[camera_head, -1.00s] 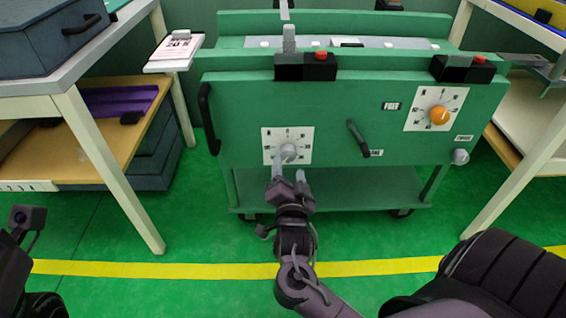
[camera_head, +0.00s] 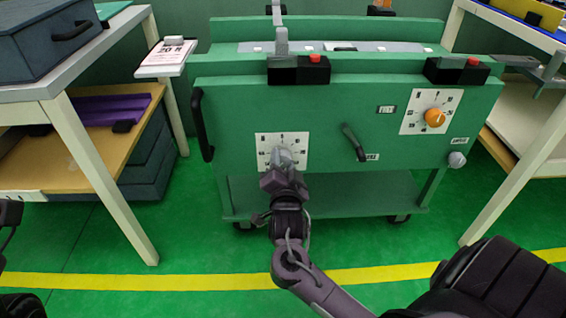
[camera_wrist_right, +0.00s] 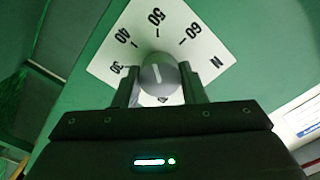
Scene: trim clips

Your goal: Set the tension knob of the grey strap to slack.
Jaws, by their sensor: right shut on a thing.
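A grey round knob (camera_head: 283,155) sits on a white square dial plate (camera_head: 262,140) on the left of the green cart's front panel. My right gripper (camera_head: 281,166) reaches it from below and in front. In the right wrist view its two fingers (camera_wrist_right: 160,85) stand on either side of the grey knob (camera_wrist_right: 160,72), shut on it. The knob's pale line points roughly towards 50; numbers 30 to 60 show, and the lower dial is hidden. A grey upright piece (camera_head: 280,35) stands above a black block on the cart; I cannot tell if it is the strap. No left fingers show.
An orange knob (camera_head: 434,117) on another dial plate is at the panel's right. A dark handle (camera_head: 354,142) and a small grey knob (camera_head: 457,159) are on the panel. Tables stand left (camera_head: 95,165) and right (camera_head: 515,175).

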